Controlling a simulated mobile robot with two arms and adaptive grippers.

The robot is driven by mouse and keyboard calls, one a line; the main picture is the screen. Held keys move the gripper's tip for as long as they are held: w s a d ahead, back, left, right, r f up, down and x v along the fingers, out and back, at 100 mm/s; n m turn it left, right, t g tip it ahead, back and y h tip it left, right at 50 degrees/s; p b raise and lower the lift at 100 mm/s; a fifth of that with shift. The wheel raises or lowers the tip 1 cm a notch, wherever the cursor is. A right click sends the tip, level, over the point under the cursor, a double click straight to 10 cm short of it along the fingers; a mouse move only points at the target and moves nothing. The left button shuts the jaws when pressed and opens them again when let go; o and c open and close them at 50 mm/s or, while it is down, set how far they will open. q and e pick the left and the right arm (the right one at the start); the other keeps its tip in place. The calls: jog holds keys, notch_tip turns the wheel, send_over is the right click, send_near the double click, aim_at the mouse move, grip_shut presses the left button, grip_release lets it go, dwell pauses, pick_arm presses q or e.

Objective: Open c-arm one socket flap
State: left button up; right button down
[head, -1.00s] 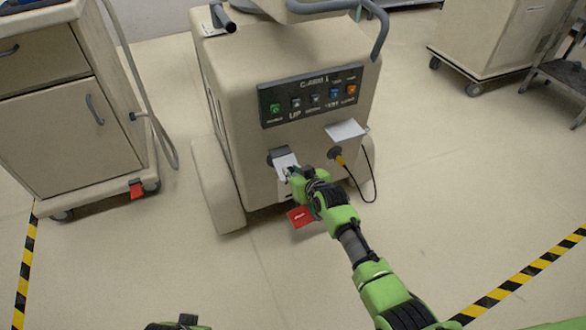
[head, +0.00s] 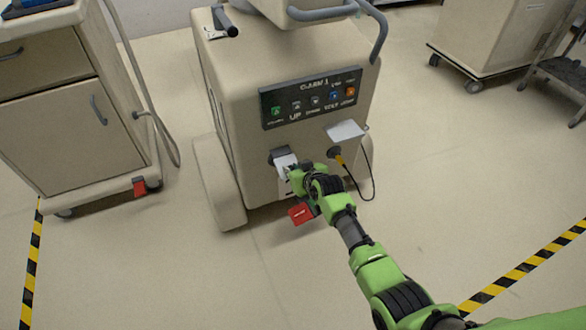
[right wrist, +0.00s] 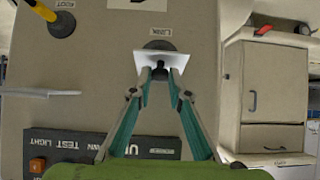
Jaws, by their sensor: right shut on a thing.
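The C-arm cart (head: 235,95) stands in the middle of the head view, with a labelled button panel (head: 310,97) on its front. Below the panel at left is a white socket flap (head: 285,161) with a dark round surround behind it. My right gripper (head: 291,175) is shut on this flap. In the right wrist view the fingertips (right wrist: 160,74) hold the white flap (right wrist: 150,60) in front of a grey round socket (right wrist: 158,45). The flap's exact tilt is hard to tell. My left gripper is not in view.
A second flap (head: 345,130) stands out from the cart, above a socket with a yellow plug (head: 340,160) and a hanging black cable. A drawer cart (head: 55,120) stands at left. The floor in front is clear.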

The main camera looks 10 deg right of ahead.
jog(key=c, duration=1.9)
grip_release()
jog(key=shift+v, duration=6)
jog(key=shift+c, duration=0.4)
